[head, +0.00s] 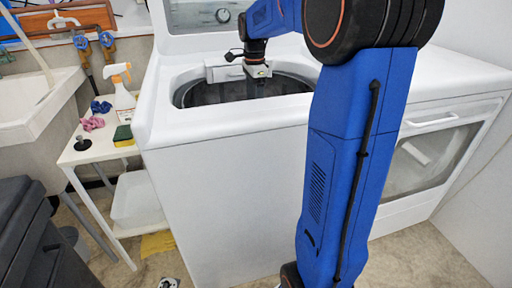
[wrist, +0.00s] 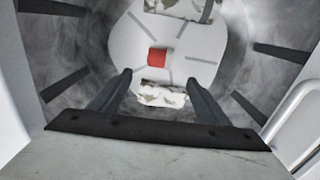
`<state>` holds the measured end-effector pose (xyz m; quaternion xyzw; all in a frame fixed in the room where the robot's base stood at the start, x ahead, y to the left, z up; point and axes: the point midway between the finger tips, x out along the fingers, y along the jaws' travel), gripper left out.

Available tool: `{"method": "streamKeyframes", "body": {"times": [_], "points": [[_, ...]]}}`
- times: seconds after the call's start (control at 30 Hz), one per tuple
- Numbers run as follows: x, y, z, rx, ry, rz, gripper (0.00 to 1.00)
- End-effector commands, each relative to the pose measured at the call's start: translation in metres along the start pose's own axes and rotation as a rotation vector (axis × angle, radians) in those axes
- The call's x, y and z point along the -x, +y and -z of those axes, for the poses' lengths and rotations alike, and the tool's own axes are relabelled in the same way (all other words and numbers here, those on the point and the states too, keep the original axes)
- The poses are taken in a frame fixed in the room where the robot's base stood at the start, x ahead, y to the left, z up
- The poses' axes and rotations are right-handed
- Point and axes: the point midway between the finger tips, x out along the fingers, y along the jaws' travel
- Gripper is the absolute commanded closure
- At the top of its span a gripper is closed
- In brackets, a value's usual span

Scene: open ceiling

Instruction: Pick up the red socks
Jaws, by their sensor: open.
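A small red, squarish thing (wrist: 157,57) lies on the pale bottom of the washer drum in the wrist view. It may be the red socks, but it is too small to be sure. My gripper (wrist: 160,77) is open, its two dark fingers spread and pointing down into the drum. The red thing lies beyond the fingertips, between their lines and nearer the left one. In the head view my gripper (head: 258,82) is at the opening of the white top-loading washer (head: 220,165); the drum's bottom is hidden there.
A crumpled whitish cloth (wrist: 162,95) shows between the fingers, and another pale item (wrist: 185,8) lies at the far side. The drum wall surrounds the gripper. A small white table (head: 80,152) beside the washer holds a pink cloth (head: 93,123), a blue cloth (head: 101,107) and a spray bottle (head: 123,100).

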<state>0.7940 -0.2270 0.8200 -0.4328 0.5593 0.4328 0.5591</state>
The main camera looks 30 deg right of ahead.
Motion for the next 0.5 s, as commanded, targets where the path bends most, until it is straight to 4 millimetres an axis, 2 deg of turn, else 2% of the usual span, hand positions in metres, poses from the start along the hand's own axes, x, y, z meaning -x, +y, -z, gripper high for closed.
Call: {"method": "streamKeyframes", "body": {"times": [0.5], "points": [[-0.085,0.001,0.000,0.001,0.000,-0.004,0.30]]}}
